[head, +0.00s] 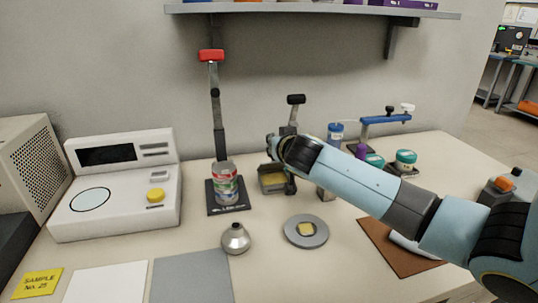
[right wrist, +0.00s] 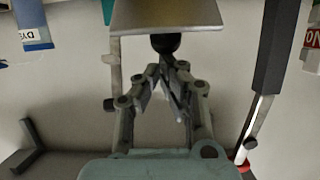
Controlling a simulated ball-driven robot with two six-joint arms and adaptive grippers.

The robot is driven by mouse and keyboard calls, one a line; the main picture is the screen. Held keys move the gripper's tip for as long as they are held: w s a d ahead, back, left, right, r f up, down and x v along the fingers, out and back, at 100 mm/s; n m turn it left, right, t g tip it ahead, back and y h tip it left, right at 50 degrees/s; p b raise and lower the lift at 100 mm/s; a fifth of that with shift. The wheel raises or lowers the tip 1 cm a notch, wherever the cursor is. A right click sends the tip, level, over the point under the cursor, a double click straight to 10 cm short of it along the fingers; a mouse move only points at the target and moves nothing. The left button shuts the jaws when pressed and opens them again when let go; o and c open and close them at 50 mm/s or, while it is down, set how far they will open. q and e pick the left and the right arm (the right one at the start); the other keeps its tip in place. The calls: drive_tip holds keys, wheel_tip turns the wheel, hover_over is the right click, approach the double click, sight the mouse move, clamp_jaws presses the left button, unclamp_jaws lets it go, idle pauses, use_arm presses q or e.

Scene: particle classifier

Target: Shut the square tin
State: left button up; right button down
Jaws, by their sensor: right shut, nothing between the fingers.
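My left gripper is not in view.
A round grey dish (head: 306,232) and a metal flask (head: 235,239) are in front. A white instrument (head: 120,185) stands at left. A shelf (head: 320,12) hangs above.

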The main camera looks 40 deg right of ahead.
drive_tip(key=shift+s+a+f+t+b, duration=0.25)
drive_tip(key=shift+s+f+b, duration=0.15)
drive_tip(key=shift+b, duration=0.15)
drive_tip(key=shift+s+a+f+t+b, duration=0.15)
drive_tip(key=shift+s+f+t+b, duration=0.1)
drive_tip(key=shift+s+b, duration=0.2)
drive_tip(key=shift+s+a+f+b, duration=0.1)
drive_tip(key=shift+s+a+b, duration=0.05)
drive_tip(key=shift+s+b, duration=0.15)
drive_tip(key=shift+s+a+f+b, duration=0.25)
drive_tip(key=shift+s+f+b, duration=0.15)
drive_tip(key=shift+s, duration=0.05)
drive_tip(key=shift+s+a+f+b, duration=0.35)
drive_tip(key=shift+s+f+b, duration=0.1)
drive_tip(key=shift+s+f, duration=0.2)
drive_tip(key=shift+s+a+f+b, duration=0.15)
drive_tip(key=shift+s+f+b, duration=0.2)
drive_tip(key=shift+f, duration=0.1)
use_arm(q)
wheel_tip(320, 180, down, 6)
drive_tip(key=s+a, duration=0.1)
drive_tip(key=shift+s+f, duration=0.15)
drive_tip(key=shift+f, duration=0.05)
use_arm(e)
drive_tip(key=shift+f, duration=0.25)
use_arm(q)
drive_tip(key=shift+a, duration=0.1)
use_arm(e)
drive_tip(key=shift+r, duration=0.15)
